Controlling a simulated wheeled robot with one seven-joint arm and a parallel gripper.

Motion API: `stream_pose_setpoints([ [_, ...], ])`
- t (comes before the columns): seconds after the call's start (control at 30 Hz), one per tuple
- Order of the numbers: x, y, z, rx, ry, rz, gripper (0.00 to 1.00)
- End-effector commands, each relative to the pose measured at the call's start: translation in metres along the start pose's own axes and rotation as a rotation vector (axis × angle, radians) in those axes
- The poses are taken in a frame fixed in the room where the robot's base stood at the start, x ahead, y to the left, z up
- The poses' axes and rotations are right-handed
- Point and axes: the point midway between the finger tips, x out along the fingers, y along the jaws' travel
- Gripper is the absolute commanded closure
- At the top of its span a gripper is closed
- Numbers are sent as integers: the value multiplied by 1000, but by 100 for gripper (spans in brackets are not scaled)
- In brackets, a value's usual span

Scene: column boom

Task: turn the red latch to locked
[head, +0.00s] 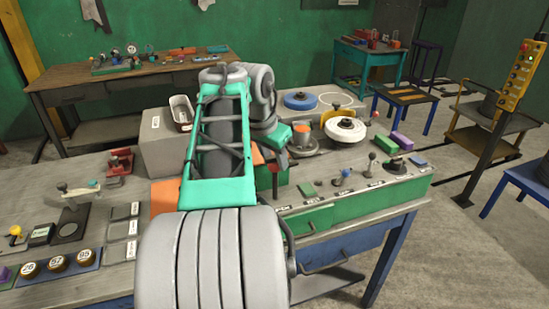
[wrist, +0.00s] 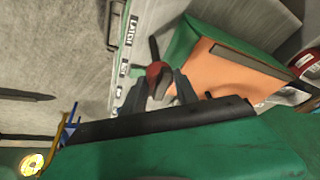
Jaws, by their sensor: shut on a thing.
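The red latch (wrist: 157,70) shows in the wrist view as a small red knob with a dark bar, beside a white strip with the label LATCH (wrist: 132,32). My gripper (wrist: 168,88) has its dark fingers on either side of the knob and is shut on it. The fingers hide part of the latch, so I cannot tell its exact turn.
The green panel (head: 330,217) carries levers and knobs along the bench's front edge. An orange-topped block (wrist: 225,68) lies close right of the gripper. A grey box (head: 170,145) and a white-topped wheel (head: 345,130) stand on the bench.

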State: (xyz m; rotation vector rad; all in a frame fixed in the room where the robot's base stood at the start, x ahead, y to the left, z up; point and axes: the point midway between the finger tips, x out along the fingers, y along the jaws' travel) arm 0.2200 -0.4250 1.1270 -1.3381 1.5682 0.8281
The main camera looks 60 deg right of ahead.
Motion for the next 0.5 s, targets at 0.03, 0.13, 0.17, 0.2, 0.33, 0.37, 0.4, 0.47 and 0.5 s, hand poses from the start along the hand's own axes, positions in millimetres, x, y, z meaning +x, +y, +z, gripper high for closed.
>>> stream_pose_setpoints([
  [0.03, 1, 0, 1, -2, -3, 0, 100],
  [0.13, 2, 1, 1, -13, -3, -4, 100],
  [0.17, 2, 1, 1, -19, -4, -6, 100],
  [0.2, 3, 1, 2, -29, -5, -11, 100],
  [0.33, 5, 2, 2, -78, -7, -31, 100],
  [0.37, 5, 2, 2, -92, -7, -37, 100],
  [0.4, 6, 2, 2, -113, -8, -47, 100],
  [0.47, 7, 3, 2, -152, -11, -62, 100],
  [0.5, 7, 3, 2, -179, -12, -74, 100],
])
